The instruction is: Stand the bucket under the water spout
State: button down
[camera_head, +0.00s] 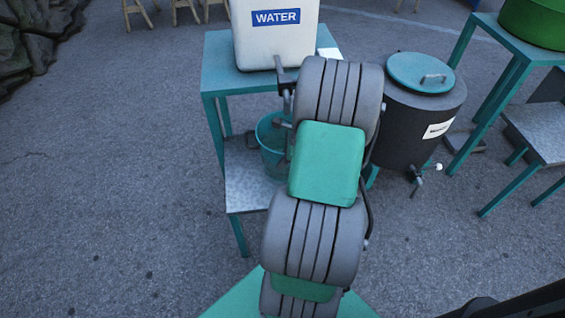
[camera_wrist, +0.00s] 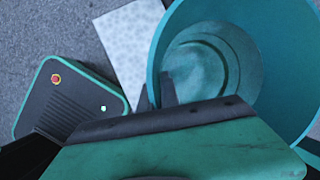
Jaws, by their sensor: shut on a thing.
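The teal bucket (camera_head: 270,143) shows in the head view beside my arm, against the low grey shelf (camera_head: 247,185), its right side hidden. In the wrist view I look down into the bucket (camera_wrist: 215,60), which looks upright and empty. My gripper (camera_wrist: 156,92) is shut on the bucket's wall, one finger inside and one outside. The white water tank (camera_head: 273,40) stands on a teal table, with its dark spout (camera_head: 283,78) at the lower front, partly behind my arm. The bucket appears below the spout. I cannot tell whether its base touches the shelf.
A dark barrel (camera_head: 415,120) with a teal lid and a small tap stands right of the tank table (camera_head: 222,75). Another teal table (camera_head: 510,50) with a green tub (camera_head: 535,22) is at the far right. The paved ground at left is clear.

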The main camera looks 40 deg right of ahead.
jog(key=shift+d+f, duration=0.1)
jog(key=c, duration=1.6)
grip_release()
jog(key=shift+f, duration=0.1)
jog(key=shift+o, duration=0.2)
